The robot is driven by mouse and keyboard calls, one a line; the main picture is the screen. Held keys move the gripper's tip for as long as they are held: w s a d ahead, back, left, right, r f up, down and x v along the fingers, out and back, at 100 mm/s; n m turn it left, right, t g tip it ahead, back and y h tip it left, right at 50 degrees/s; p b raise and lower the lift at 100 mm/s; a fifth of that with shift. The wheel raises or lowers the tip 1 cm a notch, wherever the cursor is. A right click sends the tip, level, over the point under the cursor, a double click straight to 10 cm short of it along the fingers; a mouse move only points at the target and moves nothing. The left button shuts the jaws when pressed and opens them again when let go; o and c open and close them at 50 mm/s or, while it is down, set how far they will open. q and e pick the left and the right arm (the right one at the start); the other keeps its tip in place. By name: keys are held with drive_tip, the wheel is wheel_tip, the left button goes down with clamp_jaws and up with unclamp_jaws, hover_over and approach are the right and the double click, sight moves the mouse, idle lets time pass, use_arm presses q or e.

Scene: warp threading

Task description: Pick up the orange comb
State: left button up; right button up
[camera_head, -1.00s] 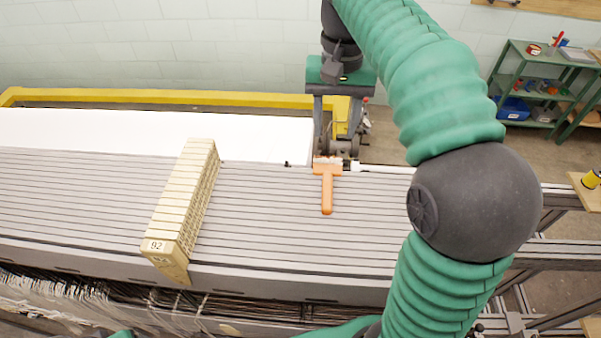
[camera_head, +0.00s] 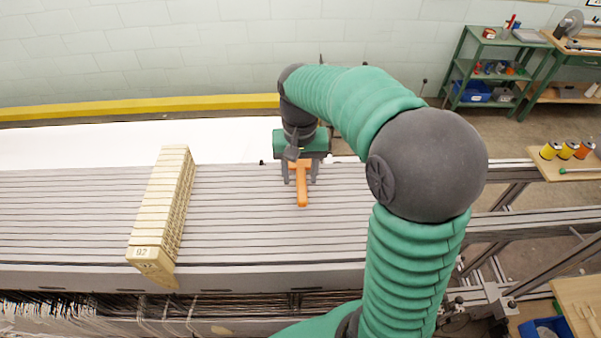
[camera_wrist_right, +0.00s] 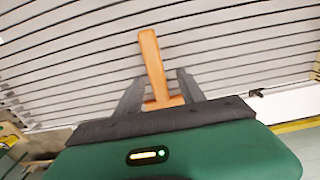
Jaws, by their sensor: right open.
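The orange comb (camera_head: 302,189) lies on the grey slatted surface, its handle pointing toward the front. Its head is mostly hidden under my right gripper in the head view. My right gripper (camera_head: 301,178) is open, with one finger on each side of the comb. In the right wrist view the comb (camera_wrist_right: 152,65) runs between the two open fingers of the gripper (camera_wrist_right: 157,85), and its wider end sits close to the gripper's body. I cannot tell whether the fingers touch the comb. My left gripper is not in view.
A beige slotted block (camera_head: 160,210) marked with a number stands on the slats to the left. A white sheet (camera_head: 100,145) lies behind the slats. Thread spools (camera_head: 568,149) and a green shelf (camera_head: 490,70) are at the right. The slats between block and comb are clear.

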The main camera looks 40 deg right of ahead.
drive_tip(key=shift+a, duration=0.15)
drive_tip(key=shift+c, duration=3.1)
drive_tip(key=shift+w+d+f, duration=0.1)
drive_tip(key=shift+d, duration=0.3)
clamp_jaws()
drive_tip(key=shift+d, duration=0.15)
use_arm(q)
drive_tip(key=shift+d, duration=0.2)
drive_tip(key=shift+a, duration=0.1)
